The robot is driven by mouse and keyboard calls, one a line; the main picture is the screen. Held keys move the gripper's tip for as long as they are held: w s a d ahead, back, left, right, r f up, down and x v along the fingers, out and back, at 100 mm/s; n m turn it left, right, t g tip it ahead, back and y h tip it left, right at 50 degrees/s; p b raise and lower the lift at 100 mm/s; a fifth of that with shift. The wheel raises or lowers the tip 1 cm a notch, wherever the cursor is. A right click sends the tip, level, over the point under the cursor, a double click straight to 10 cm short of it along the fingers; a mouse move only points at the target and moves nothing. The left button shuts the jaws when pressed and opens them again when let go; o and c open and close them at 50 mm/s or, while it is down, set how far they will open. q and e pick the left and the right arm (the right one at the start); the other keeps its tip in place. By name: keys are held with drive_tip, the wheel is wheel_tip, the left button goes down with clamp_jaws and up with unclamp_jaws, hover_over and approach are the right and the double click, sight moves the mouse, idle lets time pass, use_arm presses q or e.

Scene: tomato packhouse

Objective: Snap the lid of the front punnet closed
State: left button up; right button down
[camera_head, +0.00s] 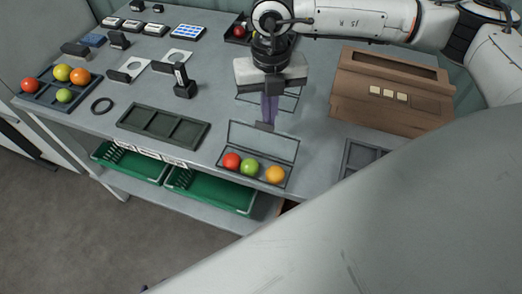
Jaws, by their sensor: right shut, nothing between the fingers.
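The front punnet (257,178) is a clear tray at the table's front edge, holding a red tomato (231,161), a green one (249,167) and an orange one (274,174). Its clear lid (262,143) stands open, raised at the back edge, with a dark tab (264,126) at its top. My right gripper (269,118) points down just behind the lid's top edge, shut and empty. I cannot tell whether its fingertips touch the tab. My left gripper is not in view.
Another clear frame (287,103) lies partly hidden behind my right gripper. A brown wooden box (350,101) stands to the right, an empty dark tray (147,133) to the left. A tomato tray (40,96) is at the far left. Green crates (205,190) sit below.

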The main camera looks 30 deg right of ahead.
drive_tip(key=shift+s+a+r, duration=0.25)
drive_tip(key=shift+s+a, duration=0.3)
drive_tip(key=shift+a, duration=0.1)
drive_tip(key=shift+s+a+r, duration=0.2)
drive_tip(key=shift+s+a, duration=0.3)
drive_tip(key=shift+a, duration=0.2)
drive_tip(key=shift+s+a+r, duration=0.25)
drive_tip(key=shift+s+a, duration=0.3)
drive_tip(key=shift+a, duration=0.1)
drive_tip(key=shift+r+p, duration=0.1)
drive_tip(key=shift+p, duration=0.25)
wheel_tip(320, 180, up, 8)
drive_tip(key=p, duration=0.3)
idle(0.3)
